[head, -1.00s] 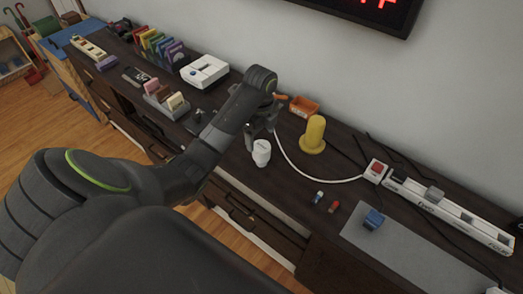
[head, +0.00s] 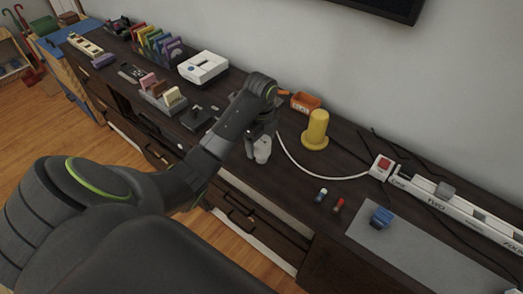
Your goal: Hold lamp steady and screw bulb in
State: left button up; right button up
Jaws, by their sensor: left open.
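A small white rounded object (head: 262,150), bulb-like, stands upright on the dark cabinet top near its front edge. My left gripper (head: 259,139) is open and down at this object, with its fingers close around its upper part. I cannot tell whether they touch it. A white cord (head: 312,172) runs from behind this gripper to a white box with a red switch (head: 381,165). The lamp itself cannot be clearly made out; my gripper hides where the cord starts. My right gripper is out of view.
A yellow cylinder on a round base (head: 316,130) and an orange bin (head: 304,102) stand behind. Right are two small capsule-like pieces (head: 329,200), a blue block (head: 381,216) on a grey mat (head: 416,258) and a long white rail (head: 450,206). Left is a white device (head: 203,67).

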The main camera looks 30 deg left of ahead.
pick_arm(q)
jog(key=shift+f, duration=0.75)
jog(key=shift+w+f, duration=0.1)
jog(key=shift+f, duration=1.2)
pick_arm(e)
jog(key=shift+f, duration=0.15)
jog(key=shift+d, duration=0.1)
pick_arm(q)
jog(key=c, duration=1.1)
jog(key=shift+o, duration=0.2)
